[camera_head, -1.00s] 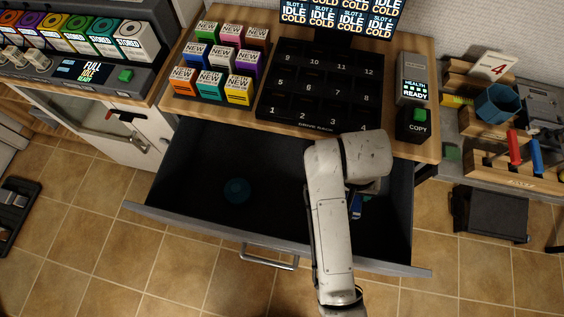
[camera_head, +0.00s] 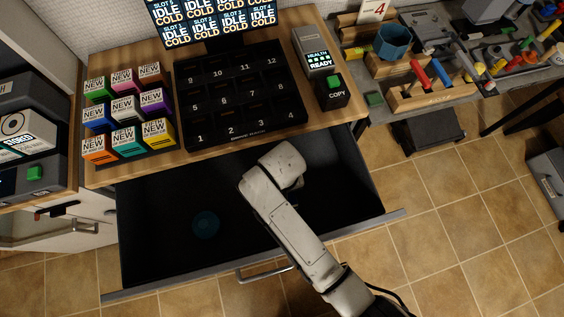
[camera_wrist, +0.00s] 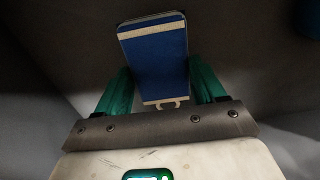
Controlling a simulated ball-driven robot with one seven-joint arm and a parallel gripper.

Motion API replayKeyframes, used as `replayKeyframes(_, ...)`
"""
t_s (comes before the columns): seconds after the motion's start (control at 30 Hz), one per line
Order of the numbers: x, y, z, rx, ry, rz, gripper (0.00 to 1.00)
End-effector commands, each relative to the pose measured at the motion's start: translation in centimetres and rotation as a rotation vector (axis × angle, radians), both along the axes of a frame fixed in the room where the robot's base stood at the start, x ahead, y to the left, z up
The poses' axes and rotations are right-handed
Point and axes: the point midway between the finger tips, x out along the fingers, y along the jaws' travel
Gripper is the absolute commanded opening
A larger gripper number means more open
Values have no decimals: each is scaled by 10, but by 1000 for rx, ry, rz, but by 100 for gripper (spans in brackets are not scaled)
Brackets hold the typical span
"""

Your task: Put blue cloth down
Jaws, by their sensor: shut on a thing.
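In the head view my arm reaches over the open drawer (camera_head: 160,240), and the gripper and cloth are hidden behind the arm. The wrist view shows dark grey surfaces around the cloth. I cannot tell whether the cloth touches the drawer floor.
A round teal-blue object (camera_head: 206,225) lies in the drawer, left of my arm. The wooden counter (camera_head: 215,150) above holds several coloured boxes (camera_head: 128,110) and a black numbered slot tray (camera_head: 245,95). Tiled floor is clear at lower right.

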Motion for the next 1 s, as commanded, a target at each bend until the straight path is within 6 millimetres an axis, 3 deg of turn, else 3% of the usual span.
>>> replayKeyframes(0.23,0,0,-34,-2,2,0,36)
replayKeyframes(0.6,0,0,-40,0,1,0,36)
replayKeyframes(0.63,0,0,-40,0,1,0,70)
replayKeyframes(0.9,0,0,-40,0,1,0,95)
replayKeyframes(1.0,0,0,-40,0,1,0,95)
